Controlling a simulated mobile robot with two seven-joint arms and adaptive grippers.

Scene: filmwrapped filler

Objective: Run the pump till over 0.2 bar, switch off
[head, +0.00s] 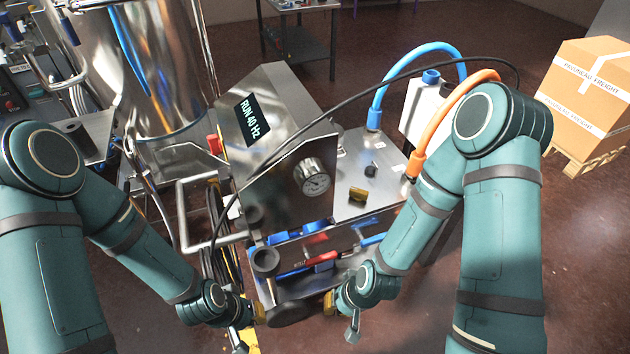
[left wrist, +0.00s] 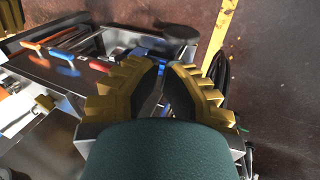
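The steel pump unit (head: 283,98) stands in the middle of the head view. Its dark display (head: 252,118) reads "RUN 40 Hz". A black knob (head: 370,169) and a brass-coloured fitting (head: 358,193) are on the top plate to the right. My left gripper (head: 256,314) is low before the cart, apart from the display and gauge. Its fingers in the left wrist view (left wrist: 165,68) have tips close together, with nothing clearly between them. My right gripper (head: 333,303) is at the cart's front edge, its fingertips partly hidden.
A tool tray with red and blue handled tools (head: 309,266) lies in front of the pump. Blue (head: 378,98) and orange (head: 432,127) hoses arch at the right, with a black cable across the pump. A steel tank (head: 158,65) stands left; a carton (head: 590,90) is on a pallet.

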